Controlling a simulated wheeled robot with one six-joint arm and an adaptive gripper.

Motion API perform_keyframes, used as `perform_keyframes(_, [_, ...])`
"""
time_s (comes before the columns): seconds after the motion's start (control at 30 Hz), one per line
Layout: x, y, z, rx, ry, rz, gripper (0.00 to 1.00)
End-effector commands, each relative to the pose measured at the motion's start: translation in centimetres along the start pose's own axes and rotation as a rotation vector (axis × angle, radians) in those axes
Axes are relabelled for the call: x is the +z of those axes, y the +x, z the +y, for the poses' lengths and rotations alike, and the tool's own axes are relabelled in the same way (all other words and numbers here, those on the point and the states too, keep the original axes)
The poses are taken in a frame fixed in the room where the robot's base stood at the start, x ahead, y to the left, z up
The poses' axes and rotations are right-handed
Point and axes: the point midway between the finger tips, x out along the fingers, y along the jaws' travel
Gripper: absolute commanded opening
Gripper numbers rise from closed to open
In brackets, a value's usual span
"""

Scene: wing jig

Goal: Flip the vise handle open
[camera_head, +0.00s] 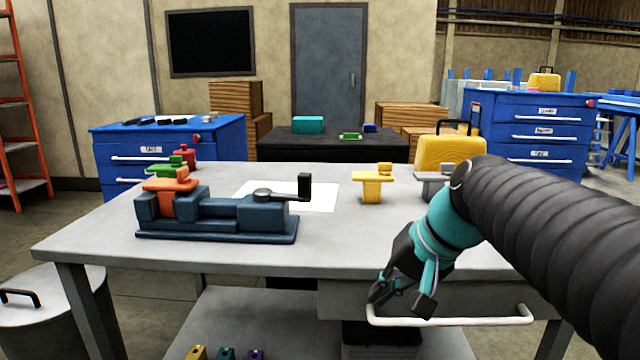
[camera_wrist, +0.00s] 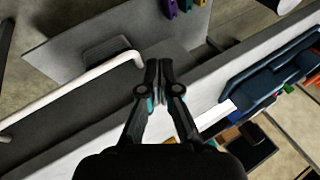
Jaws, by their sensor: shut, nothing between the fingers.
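A dark blue vise (camera_head: 220,215) sits on the left half of the grey worktable. Its handle (camera_head: 290,194) is a dark bar at the vise's right end, lying to the right with an upright black grip at its tip. An orange part (camera_head: 172,182) rests at the vise's left end, by the jaws. My gripper (camera_head: 403,300) is shut and empty, in front of the table's front edge near the white drawer handle, apart from the vise. In the wrist view, the shut fingers (camera_wrist: 158,68) point over the table's edge, with the vise (camera_wrist: 265,85) at the right.
The grey worktable (camera_head: 90,238) has a white sheet (camera_head: 325,196) behind the vise and a yellow part (camera_head: 372,184) to its right. Green and red parts stand behind the vise's left end. A white drawer handle (camera_head: 450,320) juts out below the tabletop. A lower shelf holds small coloured blocks.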

Motion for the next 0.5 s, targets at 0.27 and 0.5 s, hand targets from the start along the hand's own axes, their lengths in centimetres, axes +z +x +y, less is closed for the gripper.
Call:
perform_keyframes(0.27, [-9.9, 0.6, -6.3, -0.299, 0.122, -0.126, 0.0])
perform_keyframes(0.5, [-17.9, 0.8, -9.7, -0.573, 0.159, -0.232, 0.0])
